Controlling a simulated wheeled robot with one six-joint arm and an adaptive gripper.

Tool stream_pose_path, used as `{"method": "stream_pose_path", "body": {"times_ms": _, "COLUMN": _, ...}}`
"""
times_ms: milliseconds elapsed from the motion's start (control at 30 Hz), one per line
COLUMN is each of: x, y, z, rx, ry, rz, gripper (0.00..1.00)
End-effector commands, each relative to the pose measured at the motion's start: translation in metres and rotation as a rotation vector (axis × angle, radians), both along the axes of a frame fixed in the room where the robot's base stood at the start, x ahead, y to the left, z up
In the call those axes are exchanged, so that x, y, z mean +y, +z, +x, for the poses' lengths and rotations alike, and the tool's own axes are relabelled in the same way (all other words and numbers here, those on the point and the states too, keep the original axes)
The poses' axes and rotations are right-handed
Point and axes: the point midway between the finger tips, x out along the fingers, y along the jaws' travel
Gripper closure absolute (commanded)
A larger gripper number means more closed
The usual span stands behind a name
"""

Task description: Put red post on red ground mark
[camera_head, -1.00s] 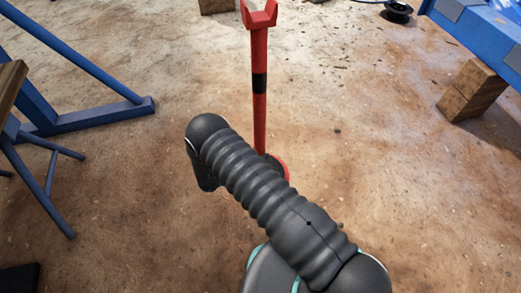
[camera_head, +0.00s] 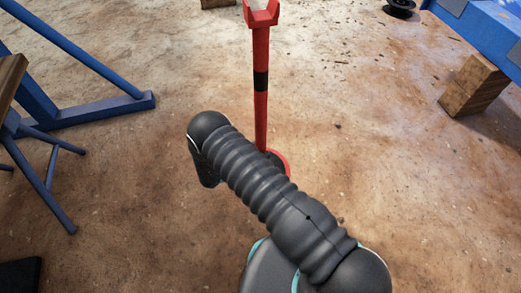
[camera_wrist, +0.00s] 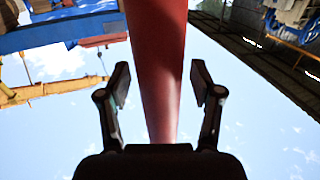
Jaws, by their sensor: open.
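The red post (camera_head: 261,105) stands upright on the floor in the head view, with a black band and a forked red top (camera_head: 261,13). A red round piece (camera_head: 284,160) shows at its foot, partly behind my dark ribbed arm. I cannot tell whether this is the post's base or the red ground mark. In the wrist view the post (camera_wrist: 158,50) runs between the two fingers of my gripper (camera_wrist: 161,84). The gripper is open, with a gap visible on each side of the post.
A blue steel frame (camera_head: 80,113) and a blue-legged wooden stand (camera_head: 45,185) are at left. A wooden block (camera_head: 474,86) sits under a blue beam (camera_head: 485,25) at right. A black spool (camera_head: 400,8) lies at the back. Brown floor around the post is clear.

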Motion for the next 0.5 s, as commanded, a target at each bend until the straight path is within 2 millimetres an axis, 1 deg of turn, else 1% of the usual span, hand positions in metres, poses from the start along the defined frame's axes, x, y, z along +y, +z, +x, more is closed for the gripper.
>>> {"method": "stream_pose_path", "body": {"times_ms": 33, "x": 0.000, "y": 0.003, "z": 0.000, "rx": 0.000, "ry": 0.000, "rz": 0.000, "gripper": 0.35}}
{"method": "stream_pose_path", "body": {"times_ms": 167, "x": 0.013, "y": 0.001, "z": -0.008, "rx": -0.001, "ry": 0.003, "rz": 0.001, "gripper": 0.35}}
{"method": "stream_pose_path", "body": {"times_ms": 500, "x": 0.069, "y": 0.001, "z": -0.046, "rx": -0.001, "ry": 0.003, "rz": 0.001, "gripper": 0.35}}
